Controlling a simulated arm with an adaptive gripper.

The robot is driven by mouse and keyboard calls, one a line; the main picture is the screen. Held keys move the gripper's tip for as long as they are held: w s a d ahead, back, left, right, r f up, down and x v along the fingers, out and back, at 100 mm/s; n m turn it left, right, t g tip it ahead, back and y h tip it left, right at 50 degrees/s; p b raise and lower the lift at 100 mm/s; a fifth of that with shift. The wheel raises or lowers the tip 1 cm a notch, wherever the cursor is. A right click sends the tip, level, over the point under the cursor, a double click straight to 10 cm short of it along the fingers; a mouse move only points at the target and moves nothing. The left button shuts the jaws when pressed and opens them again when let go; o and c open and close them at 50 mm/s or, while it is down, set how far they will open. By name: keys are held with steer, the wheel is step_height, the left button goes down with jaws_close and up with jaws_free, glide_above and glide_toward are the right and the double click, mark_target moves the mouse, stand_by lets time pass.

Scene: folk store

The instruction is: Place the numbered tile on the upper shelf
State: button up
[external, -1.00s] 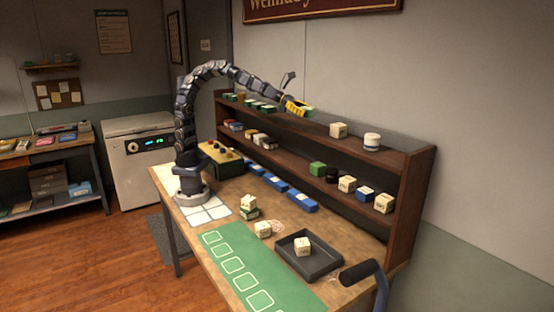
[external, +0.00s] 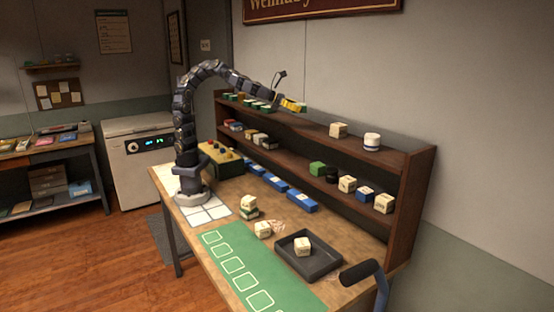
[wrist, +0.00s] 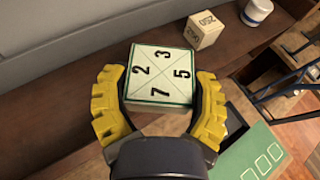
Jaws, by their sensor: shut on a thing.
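My gripper (wrist: 160,105), with yellow padded fingers, is shut on the numbered tile (wrist: 160,74). The tile is a square cream block with a green edge, and its top shows 2, 3, 5 and 7. In the external view my gripper (external: 291,105) is at the upper shelf (external: 300,126), toward its left half. The wrist view shows the brown shelf board (wrist: 70,115) behind and below the tile. I cannot tell whether the tile touches the board.
A cream numbered cube (external: 338,130) and a white jar with a dark band (external: 372,141) stand farther right on the upper shelf. Several green-edged tiles (external: 250,103) sit to the left. Bare board lies between my gripper and the cube. A dark tray (external: 322,265) is on the table.

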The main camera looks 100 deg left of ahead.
steer(key=shift+w+d+r+m+h, duration=0.1)
steer(key=shift+w+r+m+h, duration=0.5)
steer(key=shift+r+m+h, duration=0.35)
steer(key=shift+w+d+r+m+h, duration=0.2)
steer(key=shift+m+h, duration=0.25)
steer(key=shift+h, duration=0.3)
